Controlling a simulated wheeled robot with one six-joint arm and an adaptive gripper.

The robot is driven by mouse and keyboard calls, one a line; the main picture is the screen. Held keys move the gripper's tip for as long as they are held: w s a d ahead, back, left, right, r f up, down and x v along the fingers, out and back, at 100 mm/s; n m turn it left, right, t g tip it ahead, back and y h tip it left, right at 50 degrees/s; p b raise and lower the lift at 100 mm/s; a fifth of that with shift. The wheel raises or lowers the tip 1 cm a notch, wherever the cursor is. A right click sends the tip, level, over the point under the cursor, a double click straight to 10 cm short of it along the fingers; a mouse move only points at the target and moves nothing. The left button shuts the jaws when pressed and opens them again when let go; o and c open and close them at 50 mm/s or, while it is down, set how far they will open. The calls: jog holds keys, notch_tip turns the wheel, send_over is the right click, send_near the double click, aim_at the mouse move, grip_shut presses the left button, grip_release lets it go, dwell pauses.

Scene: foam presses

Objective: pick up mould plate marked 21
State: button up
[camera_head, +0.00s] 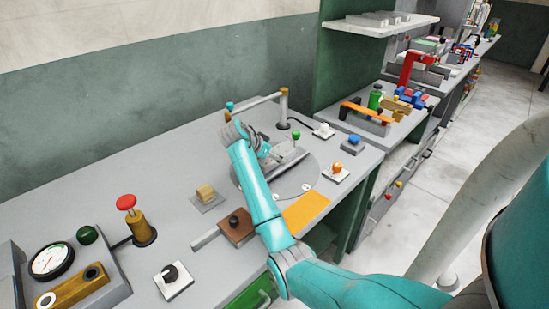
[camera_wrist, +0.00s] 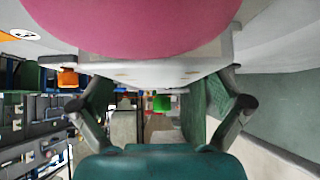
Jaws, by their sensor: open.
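My gripper (camera_head: 244,132) is over the back part of a round grey disc (camera_head: 309,181) on the bench in the head view. In the wrist view its two fingers are spread apart, and nothing is seen held between them. A flat grey piece (camera_head: 286,162) lies on the disc to the right of my gripper, partly hidden by my arm. I cannot read a 21 on any plate, so I cannot tell which thing is the mould plate. A magenta rounded surface (camera_wrist: 130,25) fills the top of the wrist view, above a pale edge.
A grey and tan handle frame (camera_head: 284,102) stands behind the disc. A green knob (camera_head: 296,135), a white switch (camera_head: 323,131) and an orange button (camera_head: 337,168) are to the right.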

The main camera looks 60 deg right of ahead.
jog(key=c, duration=1.7)
jog(key=shift+r, duration=0.1)
